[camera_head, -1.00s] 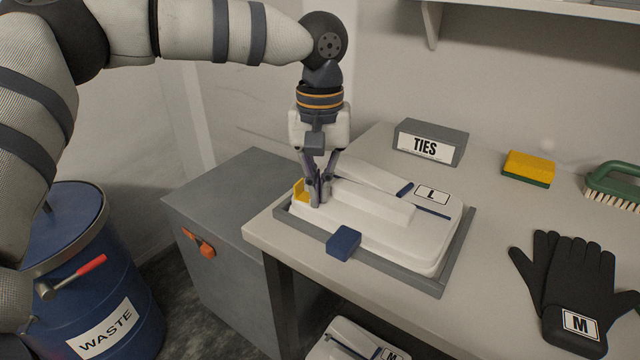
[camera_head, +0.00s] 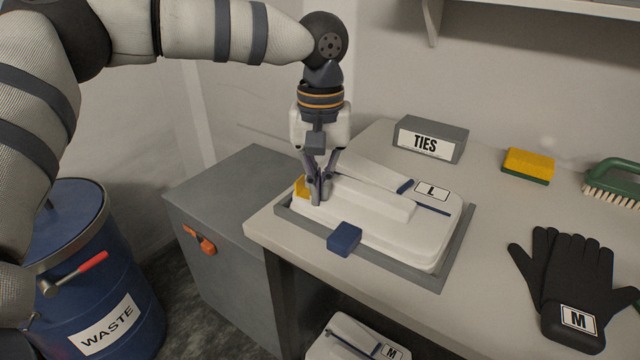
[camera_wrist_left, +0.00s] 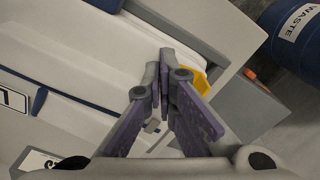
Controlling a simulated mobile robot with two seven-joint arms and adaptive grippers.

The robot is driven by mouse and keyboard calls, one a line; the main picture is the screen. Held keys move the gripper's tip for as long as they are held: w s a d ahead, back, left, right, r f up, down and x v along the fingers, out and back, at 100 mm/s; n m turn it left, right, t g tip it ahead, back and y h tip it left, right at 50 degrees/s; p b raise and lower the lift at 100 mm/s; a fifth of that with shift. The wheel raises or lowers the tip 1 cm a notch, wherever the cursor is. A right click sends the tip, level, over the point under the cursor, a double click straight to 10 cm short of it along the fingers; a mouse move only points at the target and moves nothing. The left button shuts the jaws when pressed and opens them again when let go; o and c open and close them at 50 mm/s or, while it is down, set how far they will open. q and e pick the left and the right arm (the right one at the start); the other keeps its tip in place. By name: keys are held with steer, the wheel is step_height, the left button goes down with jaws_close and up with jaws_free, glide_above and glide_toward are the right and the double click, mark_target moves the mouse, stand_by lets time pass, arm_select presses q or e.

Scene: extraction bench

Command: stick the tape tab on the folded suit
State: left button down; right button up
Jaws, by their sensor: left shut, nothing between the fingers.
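The folded white suit (camera_head: 355,215) lies in a shallow grey tray (camera_head: 388,268) on the bench, with an L label (camera_head: 431,191) and dark blue strips on it. A yellow tab (camera_head: 301,186) stands at the suit's left end; I take it for the tape tab. It also shows in the left wrist view (camera_wrist_left: 189,76), partly behind the fingers. My left gripper (camera_head: 321,199) points down, shut and empty, with its fingertips over the suit's left end, just right of the tab. I cannot tell whether they touch the suit. My right gripper is not in view.
A blue block (camera_head: 344,240) sits at the tray's front edge. A TIES box (camera_head: 431,139) stands behind. A sponge (camera_head: 528,167), a green brush (camera_head: 612,184) and black gloves (camera_head: 570,280) are to the right. A grey cabinet (camera_head: 235,225) and WASTE drum (camera_head: 90,280) stand left.

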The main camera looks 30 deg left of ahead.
arm_select(q)
steer(key=shift+f, duration=0.1)
stand_by(0.4)
step_height(320, 180, up, 5)
steer(key=shift+r+p, duration=0.2)
steer(key=shift+p, duration=0.3)
steer(key=shift+r, duration=0.85)
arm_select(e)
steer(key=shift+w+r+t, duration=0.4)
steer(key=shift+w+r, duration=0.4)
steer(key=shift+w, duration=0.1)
